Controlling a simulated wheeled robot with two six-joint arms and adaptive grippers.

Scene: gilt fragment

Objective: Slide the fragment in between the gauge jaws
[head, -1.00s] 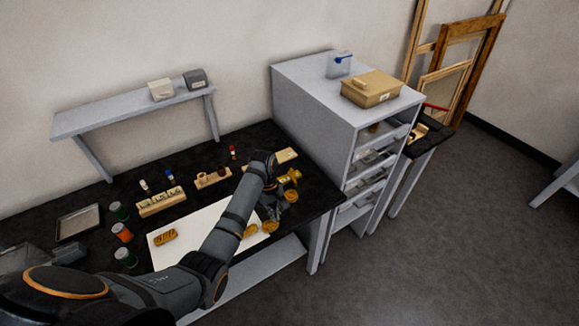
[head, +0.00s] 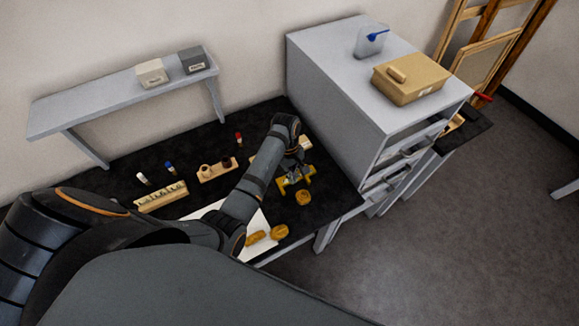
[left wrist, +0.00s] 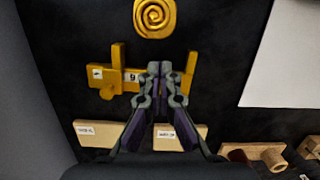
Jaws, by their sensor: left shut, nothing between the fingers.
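The yellow gauge (head: 296,181) stands on the black table near its right end. In the left wrist view the gauge (left wrist: 117,58) shows upright jaws and small white labels. A round gilt fragment with a spiral (left wrist: 155,17) lies apart from the gauge; in the head view this round piece (head: 303,198) is in front of it. Two more gilt pieces (head: 255,238) (head: 279,231) lie by the white sheet. My left gripper (left wrist: 160,72) is shut and empty, over the gauge in the picture; I cannot tell if they touch. My right gripper is out of view.
A white sheet (head: 257,222) lies in front, partly behind my arm. Wooden blocks (head: 161,197) (head: 216,170) and small bottles stand along the back. A grey drawer cabinet (head: 335,90) rises at the right. Black table (head: 330,193) is bare right of the gauge.

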